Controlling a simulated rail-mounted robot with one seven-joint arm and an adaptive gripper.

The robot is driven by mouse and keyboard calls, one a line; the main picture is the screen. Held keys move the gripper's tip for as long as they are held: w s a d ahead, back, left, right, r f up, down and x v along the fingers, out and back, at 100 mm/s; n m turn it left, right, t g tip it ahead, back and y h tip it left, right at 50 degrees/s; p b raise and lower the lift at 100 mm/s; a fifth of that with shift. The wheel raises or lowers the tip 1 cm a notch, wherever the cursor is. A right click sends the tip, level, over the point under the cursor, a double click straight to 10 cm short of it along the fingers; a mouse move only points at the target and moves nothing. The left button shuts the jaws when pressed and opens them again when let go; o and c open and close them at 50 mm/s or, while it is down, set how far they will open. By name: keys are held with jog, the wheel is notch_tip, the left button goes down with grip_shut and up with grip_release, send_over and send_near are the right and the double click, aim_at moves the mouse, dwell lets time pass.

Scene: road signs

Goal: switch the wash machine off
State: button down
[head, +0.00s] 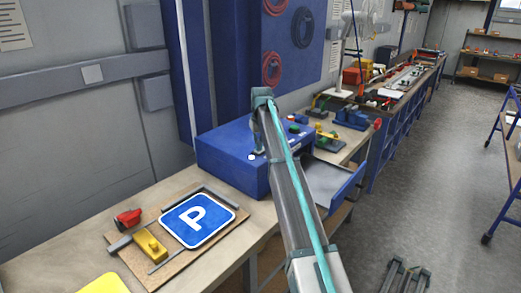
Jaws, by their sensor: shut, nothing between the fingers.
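The wash machine appears to be the blue box (222,158) on the workbench, left of and partly behind my arm. Its top carries a white button (251,157), and a green button (294,129) and a red one show to the right of my arm. My arm rises from the bottom and bends over the box. My gripper (258,150) points down at the box top, close beside the white button. It looks shut and empty. I cannot tell whether it touches the surface. My arm hides part of the box's top and front.
A blue parking sign (197,220) lies on a board on the bench, with a yellow block (150,245) and a red tool (128,218) nearby. A blue-edged tray (339,181) juts out at the right of the box. The floor to the right is largely open.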

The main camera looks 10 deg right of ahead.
jog(key=shift+r+p, duration=1.65)
jog(key=shift+r, duration=1.8)
